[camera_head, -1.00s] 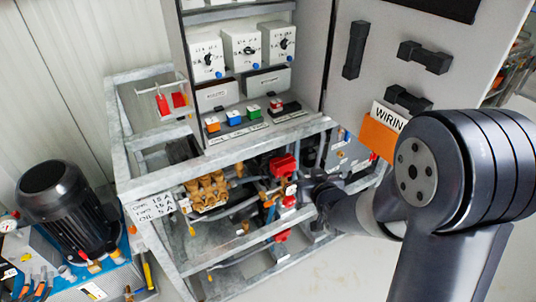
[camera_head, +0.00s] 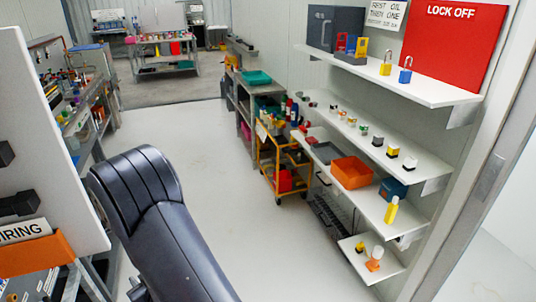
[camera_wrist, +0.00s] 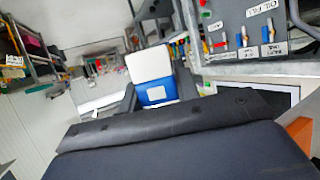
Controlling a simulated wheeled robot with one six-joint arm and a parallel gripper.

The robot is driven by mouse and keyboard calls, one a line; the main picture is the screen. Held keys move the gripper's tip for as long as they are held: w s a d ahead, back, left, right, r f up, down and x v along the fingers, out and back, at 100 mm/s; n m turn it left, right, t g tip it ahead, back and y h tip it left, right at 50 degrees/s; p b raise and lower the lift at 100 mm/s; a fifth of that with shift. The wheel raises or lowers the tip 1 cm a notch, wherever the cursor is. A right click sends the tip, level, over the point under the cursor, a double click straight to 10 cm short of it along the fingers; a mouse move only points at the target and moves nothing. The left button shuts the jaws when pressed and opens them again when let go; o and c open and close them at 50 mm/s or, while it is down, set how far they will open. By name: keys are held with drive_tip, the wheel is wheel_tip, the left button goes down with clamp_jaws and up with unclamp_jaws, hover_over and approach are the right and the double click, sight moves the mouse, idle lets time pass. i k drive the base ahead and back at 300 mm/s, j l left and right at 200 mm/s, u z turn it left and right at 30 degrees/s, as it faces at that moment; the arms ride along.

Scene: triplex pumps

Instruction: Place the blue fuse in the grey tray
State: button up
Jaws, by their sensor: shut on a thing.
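My gripper (camera_wrist: 157,92) is shut on the blue fuse (camera_wrist: 158,93) in the wrist view. The fuse is a blue block with a white upper part, held between the dark fingers. In the head view my arm reaches down out of the picture, so the gripper and fuse do not show there. The grey tray (camera_head: 327,152) lies on a white wall shelf at the right, just left of an orange tray (camera_head: 352,172). The tray is well apart from my gripper.
Shelves above the tray hold small coloured parts and padlocks (camera_head: 405,76). A blue bin (camera_head: 393,189) and yellow bottle (camera_head: 391,211) stand to its right. A yellow cart (camera_head: 283,160) is left of the shelves. The panel door (camera_head: 55,130) is at the left. The middle floor is clear.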

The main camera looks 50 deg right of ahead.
sight(327, 155)
drive_tip(key=z, duration=1.6)
drive_tip(key=i+z, duration=0.15)
drive_tip(key=z, duration=0.25)
drive_tip(key=i+j+z, duration=0.1)
drive_tip(key=z, duration=0.3)
drive_tip(key=i+j+z, duration=0.1)
drive_tip(key=z, duration=0.3)
drive_tip(key=j+z, duration=0.4)
drive_tip(key=i+j+z, duration=0.15)
drive_tip(key=j, duration=0.25)
drive_tip(key=i+j+z, duration=0.2)
drive_tip(key=j, duration=0.25)
drive_tip(key=i+j+z, duration=0.15)
drive_tip(key=j, duration=0.3)
drive_tip(key=j+z, duration=0.2)
drive_tip(key=j, duration=0.25)
drive_tip(key=i+j, duration=0.65)
drive_tip(key=j, duration=0.2)
